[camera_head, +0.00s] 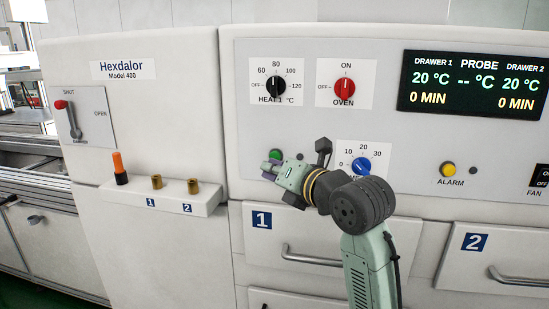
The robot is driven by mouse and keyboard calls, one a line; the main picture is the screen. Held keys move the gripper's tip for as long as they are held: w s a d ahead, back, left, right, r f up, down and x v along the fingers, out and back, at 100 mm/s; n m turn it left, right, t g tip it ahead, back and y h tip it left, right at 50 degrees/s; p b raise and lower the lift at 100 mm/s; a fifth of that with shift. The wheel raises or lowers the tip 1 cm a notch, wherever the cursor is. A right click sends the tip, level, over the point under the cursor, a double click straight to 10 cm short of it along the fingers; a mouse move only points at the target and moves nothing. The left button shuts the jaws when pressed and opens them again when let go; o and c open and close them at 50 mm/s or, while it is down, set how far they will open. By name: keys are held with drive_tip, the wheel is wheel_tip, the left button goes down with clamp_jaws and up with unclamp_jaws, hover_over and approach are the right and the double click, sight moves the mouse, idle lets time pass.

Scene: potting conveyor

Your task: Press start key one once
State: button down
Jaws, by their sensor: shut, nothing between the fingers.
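A small green button (277,154) shows on the white panel, left of the blue dial and above the drawer marked 1. It is partly hidden by my gripper (268,168), and any label by it is hidden, so I cannot read whether it is start key one. My gripper is shut and empty, with its tip just in front of or beside the button. I cannot tell whether it touches. My arm comes up from the lower right.
A blue dial (361,165) is close to my wrist, partly covered. Above are the black heat knob (276,84) and red oven knob (344,86). A yellow alarm button (447,169) is right. A ledge (165,200) with an orange-topped plug (119,167) juts out left.

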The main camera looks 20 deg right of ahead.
drive_tip(key=shift+w, duration=0.1)
idle(0.3)
drive_tip(key=shift+w+d+b, duration=0.25)
drive_tip(key=shift+b, duration=0.05)
drive_tip(key=shift+w+d, duration=0.25)
drive_tip(key=shift+w, duration=0.1)
idle(0.7)
idle(0.3)
drive_tip(key=shift+s+a+b, duration=0.45)
drive_tip(key=shift+s+b, duration=0.2)
drive_tip(key=shift+s, duration=0.05)
drive_tip(key=s+a, duration=0.1)
drive_tip(key=s+a+b, duration=0.1)
drive_tip(key=s, duration=0.2)
drive_tip(key=shift+s+a, duration=0.1)
drive_tip(key=shift+a, duration=0.3)
idle(0.5)
